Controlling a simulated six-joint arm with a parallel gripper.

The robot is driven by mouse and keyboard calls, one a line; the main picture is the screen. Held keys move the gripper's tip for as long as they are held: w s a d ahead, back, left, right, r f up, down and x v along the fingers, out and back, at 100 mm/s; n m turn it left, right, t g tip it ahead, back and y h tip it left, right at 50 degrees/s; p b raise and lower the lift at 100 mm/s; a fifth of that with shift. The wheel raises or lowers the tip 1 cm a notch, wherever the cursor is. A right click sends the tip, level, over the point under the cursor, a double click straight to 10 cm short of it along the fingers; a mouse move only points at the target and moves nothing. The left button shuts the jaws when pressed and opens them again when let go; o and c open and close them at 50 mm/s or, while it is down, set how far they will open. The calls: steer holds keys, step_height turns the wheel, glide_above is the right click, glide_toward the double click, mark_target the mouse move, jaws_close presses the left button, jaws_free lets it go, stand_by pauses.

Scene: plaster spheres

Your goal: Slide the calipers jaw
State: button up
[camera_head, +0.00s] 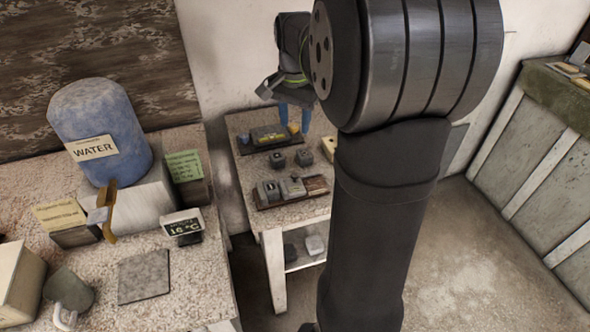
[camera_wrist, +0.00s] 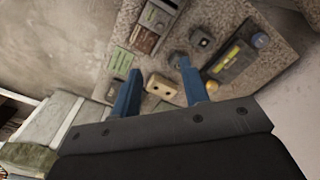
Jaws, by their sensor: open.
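My gripper (camera_head: 295,118) is open and empty, its two blue fingers pointing down above the back right of the small speckled table (camera_head: 300,220). In the wrist view the fingers (camera_wrist: 159,67) are spread, with nothing between the tips. A dark bar with grey blocks and a brown wooden part (camera_head: 291,191) lies at the table's front; it looks like the calipers, but I cannot be sure. It shows in the wrist view (camera_wrist: 152,28) at the top, beyond the fingers. I cannot make out which block is the jaw.
A dark stand with a yellow label (camera_head: 268,137) holds a blue ball (camera_wrist: 259,40) and a yellow ball. Small dark blocks (camera_head: 277,159) and a beige two-hole block (camera_wrist: 161,87) are nearby. A blue water jug (camera_head: 100,125) stands on the left table. My arm hides the small table's right side.

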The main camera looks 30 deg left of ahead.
mark_target(295, 174)
step_height(295, 174, down, 17)
steer(key=shift+f, duration=0.1)
stand_by(0.3)
jaws_close()
